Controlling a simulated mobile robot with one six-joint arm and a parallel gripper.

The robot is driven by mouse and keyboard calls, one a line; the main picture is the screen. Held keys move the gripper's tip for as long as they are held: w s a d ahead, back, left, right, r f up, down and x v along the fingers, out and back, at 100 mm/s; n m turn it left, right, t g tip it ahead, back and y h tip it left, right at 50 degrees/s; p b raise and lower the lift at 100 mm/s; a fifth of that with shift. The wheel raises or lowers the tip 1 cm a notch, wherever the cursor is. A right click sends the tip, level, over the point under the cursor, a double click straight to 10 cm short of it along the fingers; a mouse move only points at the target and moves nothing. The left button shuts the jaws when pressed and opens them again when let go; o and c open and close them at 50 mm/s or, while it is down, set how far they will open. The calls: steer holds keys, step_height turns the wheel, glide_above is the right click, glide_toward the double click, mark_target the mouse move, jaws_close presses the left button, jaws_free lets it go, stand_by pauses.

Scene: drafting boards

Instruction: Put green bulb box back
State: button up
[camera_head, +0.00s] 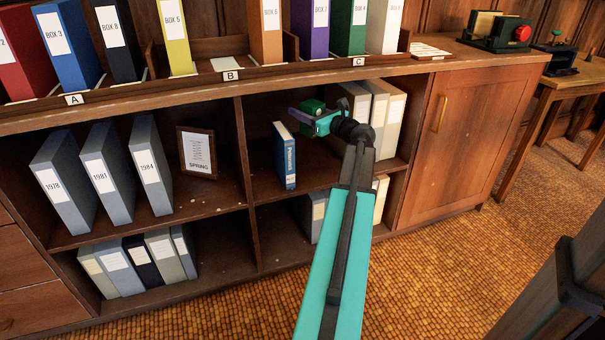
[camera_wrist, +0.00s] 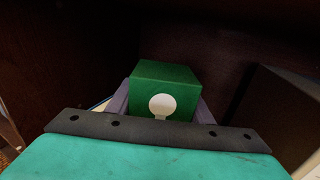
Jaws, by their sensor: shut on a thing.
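The green bulb box (camera_wrist: 165,78) is a small green carton with a pale bulb picture on the side facing the wrist camera. My gripper (camera_wrist: 160,105) is shut on it, with one grey finger on each side. In the head view my gripper (camera_head: 305,116) reaches into the upper right shelf bay, and the green bulb box (camera_head: 312,106) shows partly behind it. I cannot tell whether the box rests on the shelf or is held above it.
A blue book (camera_head: 285,157) stands left of my gripper; pale binders (camera_head: 392,120) stand to its right. A framed card (camera_head: 197,152) and grey binders (camera_head: 150,167) fill the left bay. Coloured box files stand on the top. A closed cabinet door (camera_head: 462,140) is at right.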

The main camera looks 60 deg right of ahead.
steer(key=shift+w, duration=0.1)
stand_by(0.3)
step_height(320, 180, down, 13)
steer(key=b, duration=0.5)
steer(key=shift+b, duration=0.3)
steer(key=shift+f+b, duration=1.2)
steer(key=shift+f, duration=1.3)
steer(key=o, duration=0.7)
steer(key=shift+f, duration=0.1)
steer(key=shift+o, duration=0.3)
